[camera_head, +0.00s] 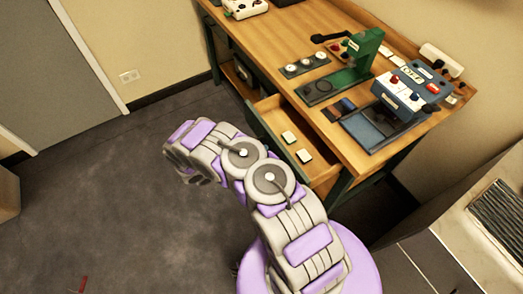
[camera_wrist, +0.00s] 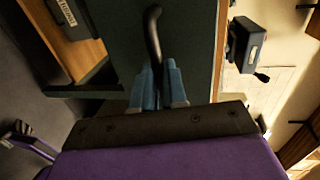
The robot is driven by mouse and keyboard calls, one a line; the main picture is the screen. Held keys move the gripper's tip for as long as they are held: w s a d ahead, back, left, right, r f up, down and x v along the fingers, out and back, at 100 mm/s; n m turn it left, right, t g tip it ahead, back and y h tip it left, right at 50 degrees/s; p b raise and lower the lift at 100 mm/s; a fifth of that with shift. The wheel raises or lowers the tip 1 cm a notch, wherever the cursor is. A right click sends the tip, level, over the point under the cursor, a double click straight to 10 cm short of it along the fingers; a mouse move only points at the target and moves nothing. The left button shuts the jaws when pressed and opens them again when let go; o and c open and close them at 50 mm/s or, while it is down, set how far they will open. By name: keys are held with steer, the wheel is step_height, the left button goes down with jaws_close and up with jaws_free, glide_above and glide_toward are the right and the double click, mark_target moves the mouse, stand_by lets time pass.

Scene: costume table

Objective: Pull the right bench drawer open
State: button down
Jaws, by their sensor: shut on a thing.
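The bench drawer (camera_head: 322,169) on the right side of the workbench stands pulled out in the head view. Its wooden inside shows, with two pale blocks (camera_head: 289,137) in it. Its dark green front (camera_wrist: 192,40) fills the upper middle of the wrist view. A dark curved handle (camera_wrist: 153,32) stands on that front. My gripper (camera_wrist: 158,82) has its two blue fingers closed around the lower end of the handle. In the head view my arm hides the gripper and handle.
The wooden workbench (camera_head: 285,50) carries a green press (camera_head: 352,75), a blue-grey control box (camera_head: 400,93) and a dark blue tray (camera_head: 366,131). A pale cabinet (camera_head: 470,240) stands at the right. Grey floor at the left is mostly free.

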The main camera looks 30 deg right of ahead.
steer(key=c, duration=1.2)
jaws_free()
steer(key=shift+o, duration=0.2)
steer(key=p+v, duration=0.2)
steer(key=v, duration=1.5)
steer(key=shift+a+p, duration=0.2)
steer(key=shift+p, duration=0.15)
steer(key=shift+f, duration=0.1)
